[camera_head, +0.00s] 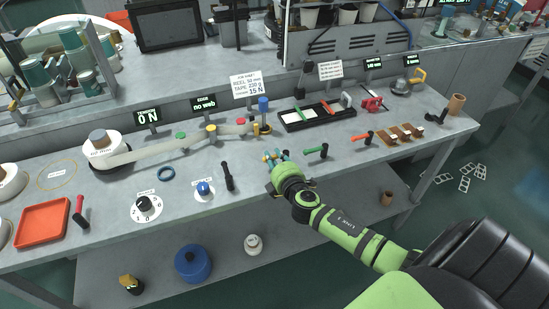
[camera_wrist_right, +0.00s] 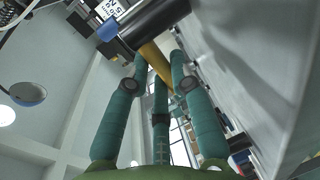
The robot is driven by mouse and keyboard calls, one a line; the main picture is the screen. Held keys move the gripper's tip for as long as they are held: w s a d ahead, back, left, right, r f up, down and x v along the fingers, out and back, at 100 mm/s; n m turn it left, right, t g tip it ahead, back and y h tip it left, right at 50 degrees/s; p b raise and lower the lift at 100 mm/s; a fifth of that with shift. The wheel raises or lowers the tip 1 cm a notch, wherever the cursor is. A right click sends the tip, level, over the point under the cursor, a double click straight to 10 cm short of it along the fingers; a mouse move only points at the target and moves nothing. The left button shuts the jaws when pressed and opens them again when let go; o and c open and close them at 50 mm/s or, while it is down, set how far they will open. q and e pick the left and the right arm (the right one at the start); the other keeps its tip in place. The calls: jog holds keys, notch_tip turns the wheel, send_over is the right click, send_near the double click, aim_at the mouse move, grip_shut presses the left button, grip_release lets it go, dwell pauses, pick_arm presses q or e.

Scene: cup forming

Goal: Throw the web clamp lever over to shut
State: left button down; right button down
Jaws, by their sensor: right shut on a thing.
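My right gripper (camera_head: 275,158) is at the front edge of the grey bench, with its arm coming in from the lower right. In the right wrist view its teal fingers (camera_wrist_right: 160,75) are closed around a yellow bar (camera_wrist_right: 152,60), which runs up to a black cylinder (camera_wrist_right: 155,25). The bar looks like the web clamp lever, but I cannot be sure; the gripper hides it in the head view. A pale web (camera_head: 165,146) runs from a white reel (camera_head: 105,148) towards a blue-capped post (camera_head: 263,104). My left gripper is not in view.
A black upright handle (camera_head: 228,176) stands left of my gripper. A green-handled lever (camera_head: 316,151) and a red-handled lever (camera_head: 362,138) are to its right. A black tray (camera_head: 290,123) lies behind. An orange tray (camera_head: 42,224) is at the left. A lower shelf (camera_head: 330,215) runs beneath.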

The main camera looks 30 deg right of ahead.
jog(key=shift+w+f+m+h+b, duration=0.1)
jog(key=shift+w+m+h+b, duration=0.1)
jog(key=shift+m+h+b, duration=0.3)
jog(key=m+g+h, duration=0.1)
jog(key=w+m+h+b, duration=0.1)
jog(key=h, duration=0.1)
jog(key=shift+f+g, duration=0.2)
jog(key=shift+g, duration=0.2)
jog(key=m+g+h+b, duration=0.2)
jog(key=b, duration=0.1)
jog(key=w+m+g+h+b, duration=0.1)
jog(key=m+h+b, duration=0.1)
jog(key=w+d+m+g+h+b, duration=0.1)
jog(key=m+g+b, duration=0.1)
jog(key=b, duration=0.1)
jog(key=shift+g+h+b, duration=0.3)
jog(key=shift+h+b, duration=0.05)
jog(key=shift+h, duration=0.05)
jog(key=shift+d+r+m+g+h+b, duration=0.25)
jog(key=shift+m+g+h+b, duration=0.15)
jog(key=shift+m+g+b, duration=0.35)
jog(key=c, duration=1.1)
grip_release()
